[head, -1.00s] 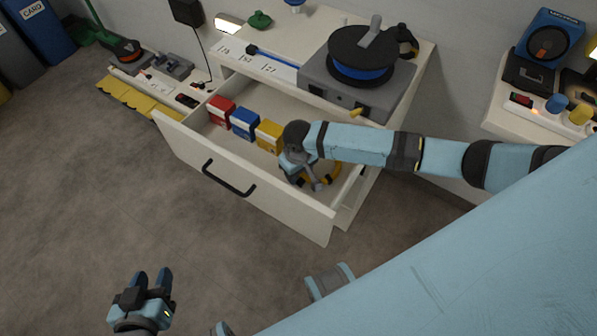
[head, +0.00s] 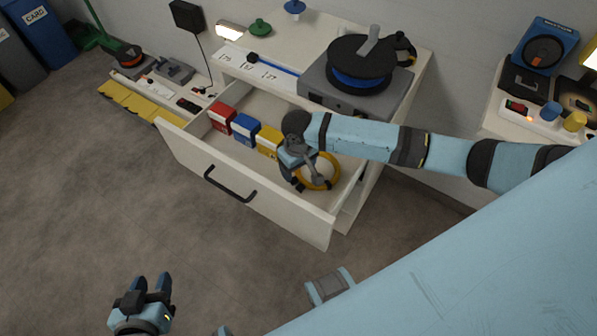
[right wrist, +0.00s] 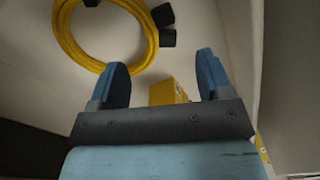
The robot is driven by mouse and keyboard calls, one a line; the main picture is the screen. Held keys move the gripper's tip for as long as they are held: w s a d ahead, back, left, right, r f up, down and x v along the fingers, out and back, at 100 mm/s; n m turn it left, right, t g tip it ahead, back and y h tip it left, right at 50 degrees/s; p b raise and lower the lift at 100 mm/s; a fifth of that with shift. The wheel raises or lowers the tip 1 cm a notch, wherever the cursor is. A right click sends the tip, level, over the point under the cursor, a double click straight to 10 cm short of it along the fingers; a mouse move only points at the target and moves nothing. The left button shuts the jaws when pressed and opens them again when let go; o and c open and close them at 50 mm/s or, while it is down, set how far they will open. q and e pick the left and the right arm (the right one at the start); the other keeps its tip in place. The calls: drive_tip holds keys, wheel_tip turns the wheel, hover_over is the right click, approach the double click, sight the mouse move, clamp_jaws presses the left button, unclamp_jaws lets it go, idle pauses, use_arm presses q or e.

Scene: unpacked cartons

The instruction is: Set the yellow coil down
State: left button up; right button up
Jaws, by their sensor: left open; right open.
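The yellow coil (head: 337,172) lies in the right end of the open drawer (head: 240,195). Black pieces show on its ring. It also shows in the right wrist view (right wrist: 151,45), at the upper left, beyond my fingertips and not between them. My right gripper (head: 298,182) is inside the drawer, at the left side of the coil. In the right wrist view its two fingers (right wrist: 163,75) are apart with nothing gripped. My left gripper (head: 152,280) is open and empty, over the floor at the lower left.
Red (head: 222,118), blue (head: 245,129) and yellow (head: 268,140) boxes stand in a row in the drawer, left of my right gripper. A grey unit with a blue-and-black reel (head: 362,62) sits on the cabinet top above. The drawer front (head: 290,212) stands out over the floor.

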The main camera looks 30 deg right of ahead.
use_arm(q)
drive_tip(key=shift+s+a+f+p, duration=0.1)
drive_tip(key=shift+a+f+p, duration=0.1)
drive_tip(key=shift+f+p, duration=0.25)
use_arm(e)
wheel_tip(320, 180, up, 6)
drive_tip(key=shift+r, duration=0.15)
use_arm(q)
drive_tip(key=shift+d+r, duration=0.1)
drive_tip(key=shift+r, duration=0.25)
use_arm(e)
drive_tip(key=shift+s, duration=0.1)
